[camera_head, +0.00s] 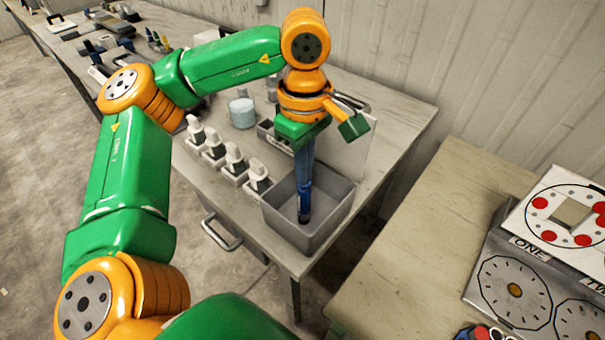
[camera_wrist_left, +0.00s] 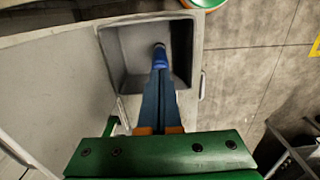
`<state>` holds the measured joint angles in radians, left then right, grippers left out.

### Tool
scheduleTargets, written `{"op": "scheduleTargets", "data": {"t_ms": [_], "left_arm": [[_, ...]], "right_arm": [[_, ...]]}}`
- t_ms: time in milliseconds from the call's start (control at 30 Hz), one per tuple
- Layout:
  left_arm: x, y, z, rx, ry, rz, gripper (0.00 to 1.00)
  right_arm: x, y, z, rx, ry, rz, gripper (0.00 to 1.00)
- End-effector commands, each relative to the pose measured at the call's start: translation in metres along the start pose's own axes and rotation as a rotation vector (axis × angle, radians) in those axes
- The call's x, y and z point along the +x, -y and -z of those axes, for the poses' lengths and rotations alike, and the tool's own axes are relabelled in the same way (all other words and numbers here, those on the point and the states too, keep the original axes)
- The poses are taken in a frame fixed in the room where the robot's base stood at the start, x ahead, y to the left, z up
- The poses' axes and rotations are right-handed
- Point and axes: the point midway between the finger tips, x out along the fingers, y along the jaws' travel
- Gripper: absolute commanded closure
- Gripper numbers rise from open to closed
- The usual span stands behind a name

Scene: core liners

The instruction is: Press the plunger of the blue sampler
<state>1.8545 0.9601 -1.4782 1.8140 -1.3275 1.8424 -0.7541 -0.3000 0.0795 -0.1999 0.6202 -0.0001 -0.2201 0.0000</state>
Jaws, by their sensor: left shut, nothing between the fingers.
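The blue sampler (camera_head: 304,202) shows as a slim blue cylinder with a dark lower end, inside the grey bin (camera_head: 338,213) at the table's near corner. In the left wrist view, the sampler (camera_wrist_left: 160,58) shows just beyond my fingertips, in the bin (camera_wrist_left: 127,50). My left gripper (camera_head: 305,180) points down into the bin, its long dark blue fingers together and empty. The fingertips (camera_wrist_left: 161,74) line up with the sampler's upper end; I cannot tell whether they touch it. The plunger is hidden behind the fingers. My right gripper is out of view.
Several white-topped bottles (camera_head: 233,160) stand in a row of holders left of the bin. A pale round jar (camera_head: 242,113) is behind them. A wall rises behind the table. Another table with dial panels (camera_head: 513,290) is at the right.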

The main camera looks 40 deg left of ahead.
Motion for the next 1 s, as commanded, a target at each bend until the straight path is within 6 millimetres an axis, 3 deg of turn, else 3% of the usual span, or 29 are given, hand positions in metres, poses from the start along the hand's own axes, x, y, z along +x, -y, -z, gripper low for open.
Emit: {"op": "scheduleTargets", "data": {"t_ms": [533,1000], "left_arm": [[0.005,0.001,0.000,0.000,-0.001,0.004,1.00],[-0.051,0.000,0.000,-0.001,-0.001,0.003,1.00]], "right_arm": [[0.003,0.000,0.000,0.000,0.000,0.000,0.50],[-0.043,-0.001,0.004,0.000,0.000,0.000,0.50]]}}
